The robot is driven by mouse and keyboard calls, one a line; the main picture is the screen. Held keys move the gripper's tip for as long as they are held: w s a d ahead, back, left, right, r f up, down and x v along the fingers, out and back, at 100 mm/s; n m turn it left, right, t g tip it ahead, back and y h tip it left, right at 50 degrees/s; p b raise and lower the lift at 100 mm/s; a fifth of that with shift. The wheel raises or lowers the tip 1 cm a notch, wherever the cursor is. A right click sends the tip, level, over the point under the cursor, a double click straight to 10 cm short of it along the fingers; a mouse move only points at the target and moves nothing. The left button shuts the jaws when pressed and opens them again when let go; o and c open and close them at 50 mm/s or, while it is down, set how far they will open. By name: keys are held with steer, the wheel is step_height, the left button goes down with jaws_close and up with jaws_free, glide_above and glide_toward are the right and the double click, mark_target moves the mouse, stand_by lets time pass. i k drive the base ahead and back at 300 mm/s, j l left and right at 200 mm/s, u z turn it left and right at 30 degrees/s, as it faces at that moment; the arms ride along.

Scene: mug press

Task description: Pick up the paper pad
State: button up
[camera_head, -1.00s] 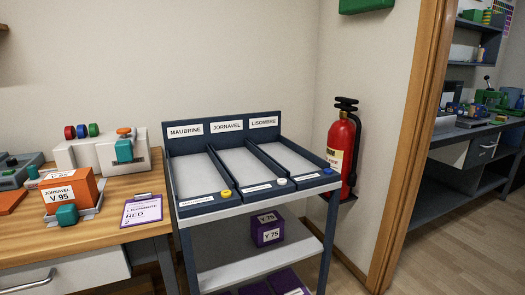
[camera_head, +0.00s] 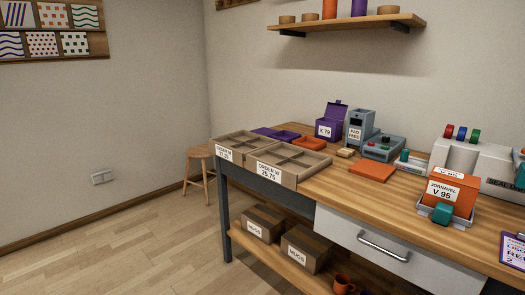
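A small flat tan block (camera_head: 346,152) lies on the wooden bench, in front of a grey dispenser (camera_head: 360,125) whose label seems to read "PAD FEED". The block may be the paper pad; it is too small to tell for sure. Nothing visibly covers it. My gripper is not in view, so its state does not show.
Cardboard trays (camera_head: 283,164) with dividers stand at the bench's left end. Around the block are a purple box (camera_head: 331,122), a grey device (camera_head: 383,148) and a flat orange piece (camera_head: 372,172). An orange box (camera_head: 450,193) stands right. The floor at left (camera_head: 120,240) is clear.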

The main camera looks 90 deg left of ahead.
mark_target(345, 153)
steer(key=u, duration=1.9)
steer(key=i+j, duration=0.1)
steer(key=j, duration=0.2)
